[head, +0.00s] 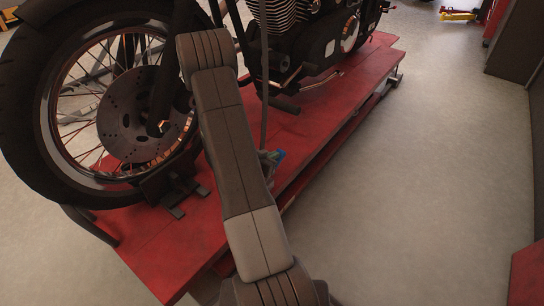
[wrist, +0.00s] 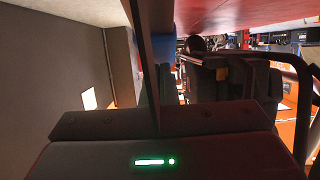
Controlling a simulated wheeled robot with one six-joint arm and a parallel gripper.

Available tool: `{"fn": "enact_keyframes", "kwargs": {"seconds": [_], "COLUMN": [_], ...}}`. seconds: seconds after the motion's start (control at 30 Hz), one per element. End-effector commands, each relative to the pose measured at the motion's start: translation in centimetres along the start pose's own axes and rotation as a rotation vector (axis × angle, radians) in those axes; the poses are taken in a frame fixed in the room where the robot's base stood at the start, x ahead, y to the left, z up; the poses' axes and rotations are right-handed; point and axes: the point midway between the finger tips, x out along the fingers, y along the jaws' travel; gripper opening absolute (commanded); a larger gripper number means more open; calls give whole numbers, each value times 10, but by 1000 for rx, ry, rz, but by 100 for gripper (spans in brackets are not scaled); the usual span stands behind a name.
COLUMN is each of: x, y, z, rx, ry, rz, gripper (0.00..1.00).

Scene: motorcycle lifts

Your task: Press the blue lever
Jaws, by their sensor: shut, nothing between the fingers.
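A small blue and green patch (head: 277,154) shows beside my arm, over the red lift bed; the blue may be the blue lever, but it is too small to tell. In the wrist view a blue piece (wrist: 166,68) shows just right of a dark upright bar, partly hidden by it. The dark housing of my gripper, with a green light, fills the bottom of the wrist view. My gripper is shut and empty; its fingertips are not clear, and I cannot tell whether they touch the blue piece. In the head view my arm hides most of that area.
A motorcycle (head: 128,115) stands on the red lift (head: 335,108), its front wheel in a dark chock (head: 168,185). Grey floor (head: 420,180) is clear to the right. A red object (head: 526,275) is at the lower right, and a dark cabinet (head: 515,45) at the upper right.

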Motion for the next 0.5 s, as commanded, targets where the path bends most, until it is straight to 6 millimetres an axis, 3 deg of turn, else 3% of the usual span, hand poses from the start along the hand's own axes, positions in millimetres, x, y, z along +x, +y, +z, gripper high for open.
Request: {"fn": "enact_keyframes", "kwargs": {"seconds": [0.5], "x": [19], "y": [1], "z": [4], "rx": [0], "ry": [-234], "rz": [4], "gripper": [0]}}
